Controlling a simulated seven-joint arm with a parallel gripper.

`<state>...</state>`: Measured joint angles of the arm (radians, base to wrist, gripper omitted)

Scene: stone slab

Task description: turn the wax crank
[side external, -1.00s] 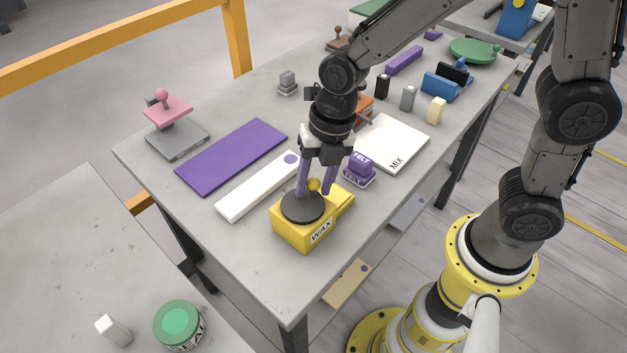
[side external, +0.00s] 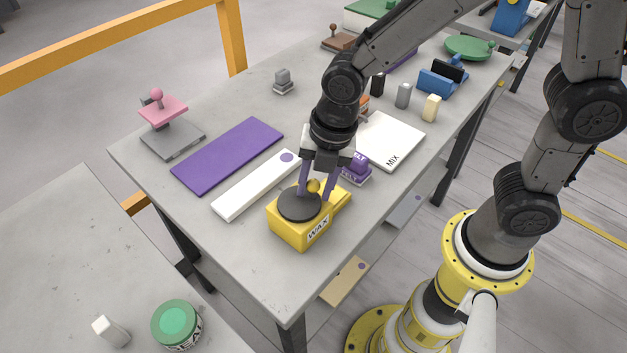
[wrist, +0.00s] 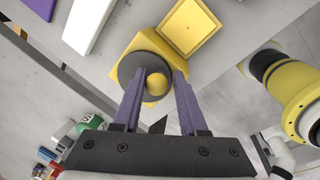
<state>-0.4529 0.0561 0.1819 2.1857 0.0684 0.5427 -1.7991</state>
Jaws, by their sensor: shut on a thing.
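The wax crank is a yellow box (side external: 287,231) marked WAX near the front corner of the slab table. A dark grey disc (side external: 296,207) lies on its top, with a yellow ball knob (side external: 313,186) on it. My gripper (side external: 316,193) points down over the disc, its purple fingers on either side of the knob, shut on it. In the wrist view the knob (wrist: 157,84) sits between the two fingertips (wrist: 157,78), above the disc (wrist: 128,68). The yellow box also shows there, with a square tray-like part (wrist: 190,27) beside the disc.
A white strip (side external: 250,189) and a purple mat (side external: 228,155) lie left of the box. A purple FELT block (side external: 356,173) and a white MIX board (side external: 395,143) stand close behind, to the right. A pink-topped press (side external: 163,112) is at the left edge.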

